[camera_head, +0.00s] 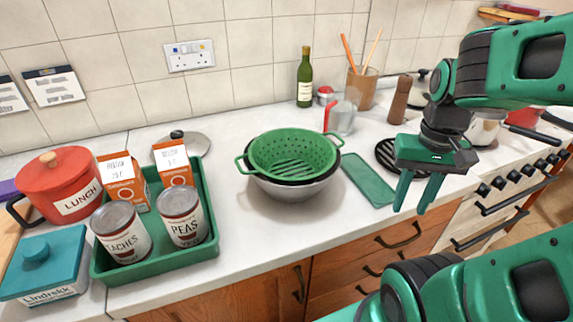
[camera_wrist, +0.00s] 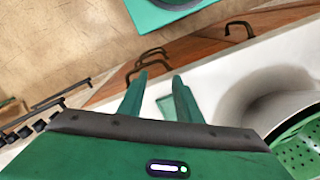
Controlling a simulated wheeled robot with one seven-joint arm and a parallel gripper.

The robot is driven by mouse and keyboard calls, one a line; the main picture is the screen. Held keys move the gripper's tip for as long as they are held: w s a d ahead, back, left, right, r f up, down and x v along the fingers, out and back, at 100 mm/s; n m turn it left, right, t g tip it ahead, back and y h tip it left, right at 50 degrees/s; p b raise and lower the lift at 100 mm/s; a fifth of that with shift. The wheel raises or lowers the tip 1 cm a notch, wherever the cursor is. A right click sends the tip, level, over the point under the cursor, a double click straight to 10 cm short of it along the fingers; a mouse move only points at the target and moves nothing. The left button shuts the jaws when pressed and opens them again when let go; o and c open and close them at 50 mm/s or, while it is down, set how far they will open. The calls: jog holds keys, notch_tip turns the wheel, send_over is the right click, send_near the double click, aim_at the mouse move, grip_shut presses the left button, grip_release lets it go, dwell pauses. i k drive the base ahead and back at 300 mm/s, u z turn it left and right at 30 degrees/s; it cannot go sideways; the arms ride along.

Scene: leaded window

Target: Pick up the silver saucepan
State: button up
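A silver saucepan (camera_head: 487,131) stands on the stove at the right in the head view. It is partly hidden behind my arm, and its black handle points right. My gripper (camera_head: 412,207) is over the counter's front edge, in front and to the left of the saucepan, with its fingers pointing down. The two fingers are apart with nothing between them. They also show apart in the wrist view (camera_wrist: 159,82). I do not see the saucepan in the wrist view.
A green colander (camera_head: 291,153) sits in a metal bowl left of my gripper. A flat green board (camera_head: 368,180) lies between. A dark round burner (camera_head: 393,151), a pepper mill (camera_head: 399,100) and a lidded pot are behind. A green tray (camera_head: 165,264) holds cans and cartons.

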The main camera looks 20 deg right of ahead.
aim_at(483, 129)
jog(key=z, duration=3)
jog(key=i, duration=1.1)
jog(key=u, duration=0.7)
